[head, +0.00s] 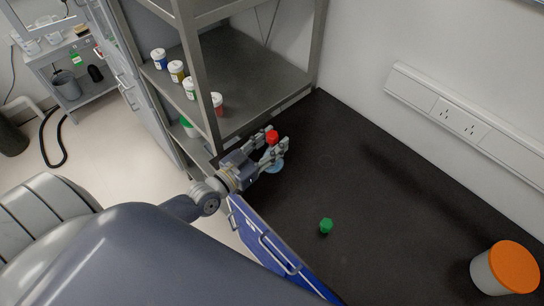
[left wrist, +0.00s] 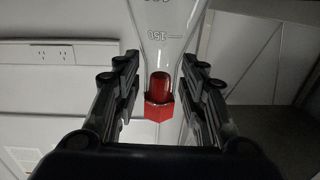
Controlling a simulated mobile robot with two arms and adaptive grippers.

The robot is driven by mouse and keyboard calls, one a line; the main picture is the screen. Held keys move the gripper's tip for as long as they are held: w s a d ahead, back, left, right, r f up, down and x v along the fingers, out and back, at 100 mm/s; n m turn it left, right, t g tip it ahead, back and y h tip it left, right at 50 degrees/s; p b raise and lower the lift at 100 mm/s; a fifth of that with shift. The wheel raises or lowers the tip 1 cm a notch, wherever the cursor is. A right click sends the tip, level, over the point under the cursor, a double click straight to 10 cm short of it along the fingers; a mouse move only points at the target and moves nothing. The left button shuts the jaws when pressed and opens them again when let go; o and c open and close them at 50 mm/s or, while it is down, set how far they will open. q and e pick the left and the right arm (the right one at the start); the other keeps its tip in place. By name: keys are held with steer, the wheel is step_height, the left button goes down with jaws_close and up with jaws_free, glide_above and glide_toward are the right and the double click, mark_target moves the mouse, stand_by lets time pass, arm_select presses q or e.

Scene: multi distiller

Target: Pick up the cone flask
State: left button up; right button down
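The cone flask (head: 275,166) is clear glass with a red stopper (head: 272,137) and stands on the black bench top. My left gripper (head: 277,148) is at the flask, with its fingers on either side of the neck and stopper. In the left wrist view the flask (left wrist: 166,30) appears upside down, with its red stopper (left wrist: 158,96) between the two fingers. Small gaps show between the fingers and the stopper, so the left gripper (left wrist: 160,92) looks open. The fingers partly hide the flask in the head view. My right gripper is not in view.
A grey metal shelf (head: 250,75) with several small jars (head: 177,71) stands just behind the gripper. A green stopper (head: 326,226) lies on the bench, and a white container with an orange lid (head: 515,267) stands at the right. The bench between them is clear.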

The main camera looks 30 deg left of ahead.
mark_target(269, 138)
arm_select(q)
jaws_close()
steer(key=shift+r, duration=0.1)
steer(key=shift+r, duration=1.5)
steer(key=shift+s+d+r, duration=0.1)
steer(key=shift+s, duration=0.15)
steer(key=s+d+b, duration=0.1)
steer(key=s, duration=0.6)
steer(key=s+d+r+b, duration=0.1)
steer(key=s+d+b, duration=0.1)
steer(key=s, duration=0.6)
steer(key=shift+d+r, duration=0.25)
steer(key=shift+r, duration=0.05)
